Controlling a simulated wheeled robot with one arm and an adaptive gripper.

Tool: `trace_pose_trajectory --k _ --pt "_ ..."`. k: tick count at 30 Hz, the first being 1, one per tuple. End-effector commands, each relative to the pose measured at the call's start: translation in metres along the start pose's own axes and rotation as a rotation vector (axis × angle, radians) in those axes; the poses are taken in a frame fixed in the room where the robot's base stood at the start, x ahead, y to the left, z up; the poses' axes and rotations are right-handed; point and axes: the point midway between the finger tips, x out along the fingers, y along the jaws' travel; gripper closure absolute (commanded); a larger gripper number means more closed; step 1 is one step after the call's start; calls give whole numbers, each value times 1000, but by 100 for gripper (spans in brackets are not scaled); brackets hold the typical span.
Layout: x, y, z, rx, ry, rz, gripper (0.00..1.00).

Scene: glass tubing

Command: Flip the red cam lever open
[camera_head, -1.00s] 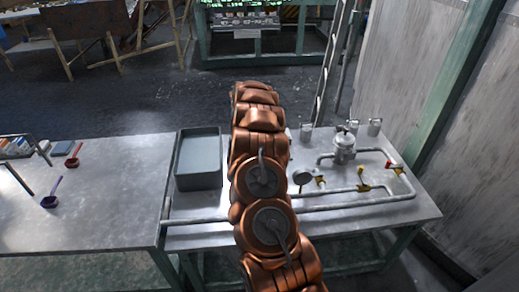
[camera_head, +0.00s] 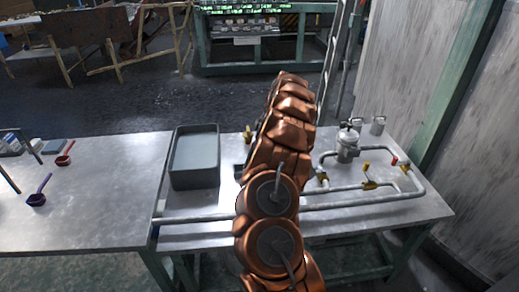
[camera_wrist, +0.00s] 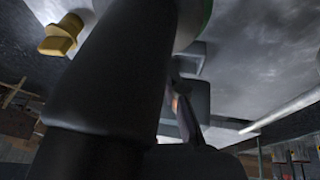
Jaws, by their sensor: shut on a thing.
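In the wrist view my gripper (camera_wrist: 172,90) is shut, with a dark finger filling the middle. A small reddish strip (camera_wrist: 177,104) shows beside that finger and appears to be part of the red cam lever; most of it is hidden. A pale rounded body with a green edge (camera_wrist: 198,20) is at the top, against the fingers. A yellow brass-coloured lug (camera_wrist: 62,36) sticks out to the left; a similar yellow piece (camera_head: 248,132) shows left of my arm in the head view. My arm hides the gripper's tips there. Another small red handle (camera_head: 394,160) is on the pipework at the right.
A grey tray (camera_head: 194,184) stands left of my arm. Pipes with yellow valves (camera_head: 369,184) and a metal canister (camera_head: 347,150) occupy the table's right side. Red and purple ladles (camera_head: 37,198) lie on the left table. The left table's middle is clear.

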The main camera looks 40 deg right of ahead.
Motion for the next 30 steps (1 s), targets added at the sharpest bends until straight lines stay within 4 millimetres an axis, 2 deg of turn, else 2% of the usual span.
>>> trace_pose_trajectory --k 1,14,15,30 --pt "3 1 -11 -8 17 0 100" --pt "0 3 -12 -8 23 3 100" --pt "0 3 -12 -8 23 3 90" --pt "-1 3 -12 -9 23 5 38"
